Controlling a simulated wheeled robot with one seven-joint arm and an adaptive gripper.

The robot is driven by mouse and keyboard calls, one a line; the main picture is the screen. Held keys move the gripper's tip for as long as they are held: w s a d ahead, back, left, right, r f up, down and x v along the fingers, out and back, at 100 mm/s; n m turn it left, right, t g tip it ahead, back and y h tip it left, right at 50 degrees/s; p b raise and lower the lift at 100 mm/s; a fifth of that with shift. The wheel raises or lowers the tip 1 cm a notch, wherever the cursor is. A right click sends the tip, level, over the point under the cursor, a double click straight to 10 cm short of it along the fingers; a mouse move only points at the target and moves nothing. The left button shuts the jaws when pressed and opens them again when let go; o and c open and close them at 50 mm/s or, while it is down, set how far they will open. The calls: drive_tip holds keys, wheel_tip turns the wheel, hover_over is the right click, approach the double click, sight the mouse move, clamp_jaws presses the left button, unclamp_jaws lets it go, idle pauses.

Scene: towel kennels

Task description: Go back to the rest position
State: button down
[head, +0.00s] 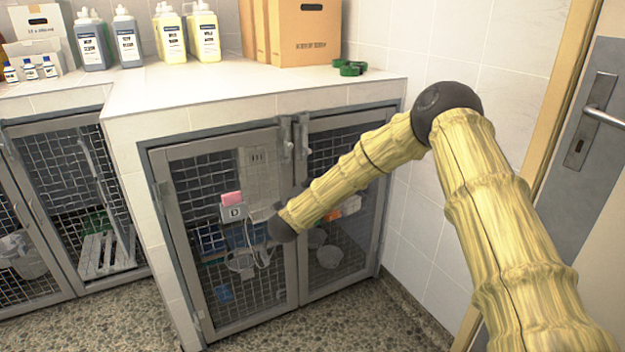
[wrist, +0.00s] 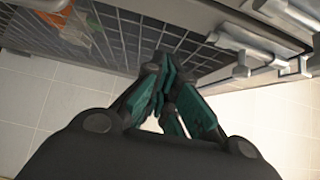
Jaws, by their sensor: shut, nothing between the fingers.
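My arm reaches in from the right in the head view, with yellow bamboo-like links and dark joints. Its far end is in front of the kennel doors, and my gripper itself is hidden there behind the last link. In the wrist view my gripper (wrist: 165,100) shows teal fingers drawn together, with nothing held. The fingers are in front of a dark mesh kennel door (wrist: 130,40). In the head view the left kennel door (head: 215,180) and the right kennel door (head: 345,240) both look shut.
A tiled counter (head: 250,85) above the kennels holds bottles (head: 168,35), cardboard boxes (head: 305,30) and a green coiled item (head: 350,68). A tag marked D (head: 233,212) hangs on the left door. A door with a handle (head: 605,115) is at the right. Speckled floor (head: 385,315) is clear in front.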

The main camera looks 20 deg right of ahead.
drive_tip(key=v, duration=0.7)
drive_tip(key=s+a+f+n+g+y, duration=0.1)
drive_tip(key=s+a+f+n+y, duration=0.25)
drive_tip(key=s+f+n, duration=0.6)
drive_tip(key=s+a+f+n+g+y, duration=0.1)
drive_tip(key=s+a+f+n+y, duration=0.35)
drive_tip(key=f, duration=0.95)
drive_tip(key=s+d+f+n+g+y, duration=0.1)
drive_tip(key=s+d+f+n+g, duration=0.2)
drive_tip(key=s+f, duration=0.7)
drive_tip(key=s+f+n+g+y, duration=0.25)
drive_tip(key=s+n+g, duration=0.2)
drive_tip(key=s, duration=1.15)
drive_tip(key=s+d+f+n+g, duration=0.1)
drive_tip(key=s+d+n+g, duration=0.15)
drive_tip(key=s, duration=0.65)
drive_tip(key=s+d+n+g, duration=0.1)
drive_tip(key=s+d+g, duration=0.15)
drive_tip(key=s, duration=0.75)
wheel_tip(320, 180, up, 22)
drive_tip(key=p, duration=2.3)
drive_tip(key=shift+w+a+h, duration=0.35)
drive_tip(key=shift+a+h, duration=0.1)
drive_tip(key=shift+a, duration=0.05)
